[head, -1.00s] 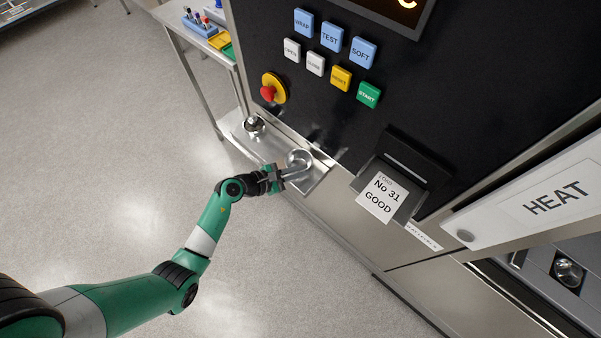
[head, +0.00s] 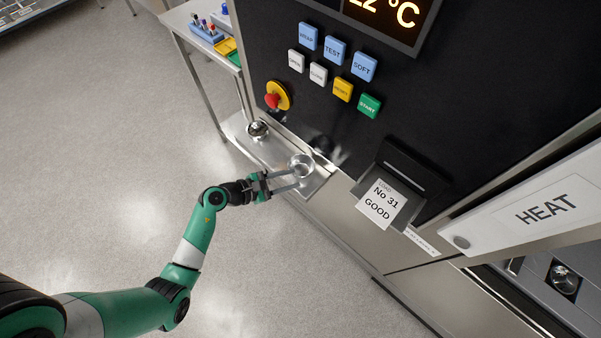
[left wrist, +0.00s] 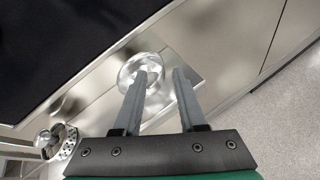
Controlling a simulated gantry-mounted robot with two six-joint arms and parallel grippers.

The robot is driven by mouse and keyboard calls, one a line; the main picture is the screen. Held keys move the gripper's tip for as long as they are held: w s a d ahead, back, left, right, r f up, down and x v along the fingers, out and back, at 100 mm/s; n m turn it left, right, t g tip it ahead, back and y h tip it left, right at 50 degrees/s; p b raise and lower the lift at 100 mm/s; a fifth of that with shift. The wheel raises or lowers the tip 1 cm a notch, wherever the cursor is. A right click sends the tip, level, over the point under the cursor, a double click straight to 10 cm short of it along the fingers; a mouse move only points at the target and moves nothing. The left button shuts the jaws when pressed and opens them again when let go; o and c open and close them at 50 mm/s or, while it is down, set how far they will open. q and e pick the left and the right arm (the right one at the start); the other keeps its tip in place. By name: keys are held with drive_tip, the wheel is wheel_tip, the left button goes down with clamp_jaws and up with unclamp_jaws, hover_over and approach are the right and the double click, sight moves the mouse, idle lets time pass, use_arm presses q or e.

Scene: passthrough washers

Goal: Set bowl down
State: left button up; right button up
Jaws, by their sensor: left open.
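A shiny metal bowl (head: 301,163) sits on the steel shelf (head: 318,181) at the front of the machine, near the shelf's right end. My left gripper (head: 292,179) is open, with its fingers reaching over the shelf at the near side of the bowl. In the left wrist view the bowl (left wrist: 143,72) lies just beyond the fingertips (left wrist: 166,70), behind the left finger, which hides part of it. Whether a finger touches the bowl I cannot tell. My right gripper is not in view.
A second round metal item (head: 257,129) stands on the shelf's left part. The black panel (head: 420,110) with buttons and a red stop knob (head: 272,101) rises behind the shelf. A printed ticket (head: 381,203) sticks out to the right. The floor (head: 110,170) is clear.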

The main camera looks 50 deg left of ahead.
use_arm(q)
drive_tip(key=p+v, duration=0.1)
drive_tip(key=v, duration=0.5)
drive_tip(key=shift+s+r, duration=0.15)
drive_tip(key=shift+s, duration=0.25)
